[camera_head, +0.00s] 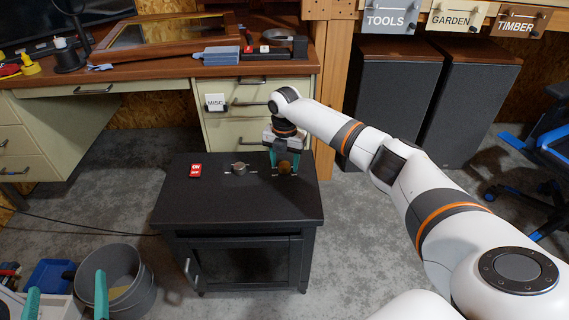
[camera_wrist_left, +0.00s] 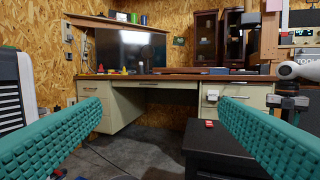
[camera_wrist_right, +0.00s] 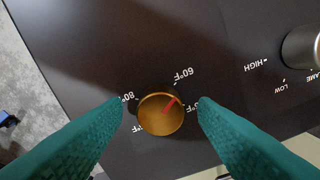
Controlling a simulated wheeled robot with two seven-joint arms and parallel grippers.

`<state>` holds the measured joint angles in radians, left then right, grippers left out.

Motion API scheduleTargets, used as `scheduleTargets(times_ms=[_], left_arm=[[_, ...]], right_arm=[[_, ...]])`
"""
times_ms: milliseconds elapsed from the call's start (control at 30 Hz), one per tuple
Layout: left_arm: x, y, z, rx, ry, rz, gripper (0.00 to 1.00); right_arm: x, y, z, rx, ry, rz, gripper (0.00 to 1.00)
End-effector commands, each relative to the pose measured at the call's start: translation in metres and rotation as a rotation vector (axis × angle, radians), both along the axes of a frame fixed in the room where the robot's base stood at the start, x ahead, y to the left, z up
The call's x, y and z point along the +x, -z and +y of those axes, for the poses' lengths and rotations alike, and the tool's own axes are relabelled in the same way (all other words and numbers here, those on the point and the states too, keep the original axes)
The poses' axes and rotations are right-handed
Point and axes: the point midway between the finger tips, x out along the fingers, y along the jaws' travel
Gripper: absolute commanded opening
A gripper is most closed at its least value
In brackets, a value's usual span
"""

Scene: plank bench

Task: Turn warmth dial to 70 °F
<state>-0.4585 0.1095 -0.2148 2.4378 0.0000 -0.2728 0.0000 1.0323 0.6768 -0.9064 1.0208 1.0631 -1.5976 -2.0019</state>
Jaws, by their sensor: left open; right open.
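The warmth dial (camera_wrist_right: 158,118) is a round brass knob with a red pointer mark on the black stove top (camera_head: 240,200). In the right wrist view its red mark points up and right, between the 60 °F label and a partly hidden label at right. An 80 °F label shows at its left; another label is partly covered. My right gripper (camera_wrist_right: 162,104) is open, with its teal fingers on either side of the dial; contact cannot be told. In the head view the dial (camera_head: 286,168) sits between those fingers. My left gripper (camera_head: 67,282) is open and empty at lower left.
A silver flame knob (camera_head: 239,169) with HIGH and LOW labels and a red ON switch (camera_head: 195,170) share the stove top. A grey bucket (camera_head: 125,280) stands at lower left. A wooden desk (camera_head: 170,65) and dark cabinets (camera_head: 395,90) stand behind.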

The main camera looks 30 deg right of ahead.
Motion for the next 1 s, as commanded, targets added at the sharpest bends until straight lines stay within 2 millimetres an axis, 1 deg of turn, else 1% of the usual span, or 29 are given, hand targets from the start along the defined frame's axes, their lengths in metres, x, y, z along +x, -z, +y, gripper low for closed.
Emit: scheduleTargets(times_ms=[167, 367, 400, 633, 833, 1000], left_arm=[[0.0, -0.005, -0.001, -0.009, 0.002, -0.032, 0.84], [0.0, -0.005, -0.001, -0.009, 0.002, -0.032, 0.84], [0.0, -0.005, -0.001, -0.009, 0.002, -0.032, 0.84], [0.0, -0.005, -0.001, -0.009, 0.001, -0.032, 0.84], [0.0, -0.004, -0.001, -0.005, 0.001, -0.016, 0.84], [-0.001, 0.015, 0.003, 0.028, -0.006, 0.108, 0.84]], right_arm=[[0.0, 0.004, 0.0, 0.0, 0.0, 0.0, 0.53], [0.0, 0.003, 0.0, 0.0, 0.0, 0.0, 0.53], [0.0, 0.003, 0.0, 0.0, 0.0, 0.0, 0.47], [0.0, 0.003, 0.0, 0.0, 0.0, 0.0, 0.09], [0.0, 0.003, 0.0, -0.001, 0.006, 0.001, 0.09], [0.0, 0.001, 0.0, 0.001, 0.031, 0.002, 0.09]])
